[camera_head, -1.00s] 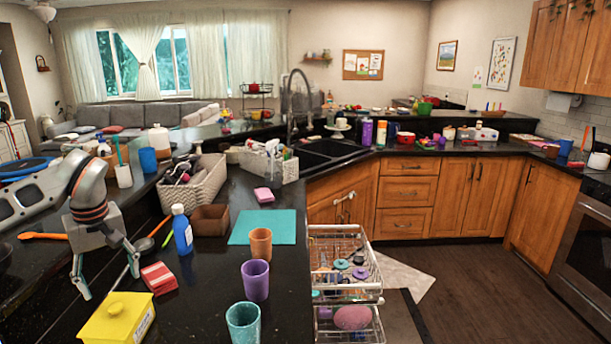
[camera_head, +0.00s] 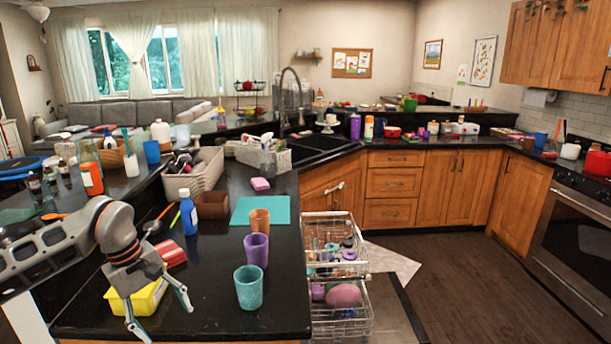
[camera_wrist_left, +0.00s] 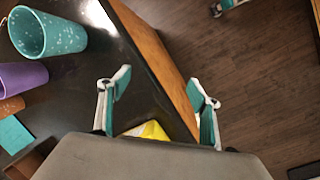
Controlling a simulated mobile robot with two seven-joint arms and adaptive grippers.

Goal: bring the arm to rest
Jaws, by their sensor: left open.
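My left arm comes in from the left in the head view. Its gripper (camera_head: 164,322) is open with nothing between the fingers, near the counter's front edge. It hides part of a yellow box (camera_head: 153,297) standing behind it. In the left wrist view the two teal-tipped fingers (camera_wrist_left: 158,82) are spread apart over the counter's edge, with dark floor beyond. A bit of the yellow box (camera_wrist_left: 148,130) shows between the fingers. My right gripper is in neither view.
A speckled teal cup (camera_head: 249,288), a purple cup (camera_head: 256,250) and an orange cup (camera_head: 260,221) stand right of the gripper. A red sponge (camera_head: 171,254) and blue bottle (camera_head: 189,212) are behind it. An open dishwasher rack (camera_head: 340,295) stands beside the counter.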

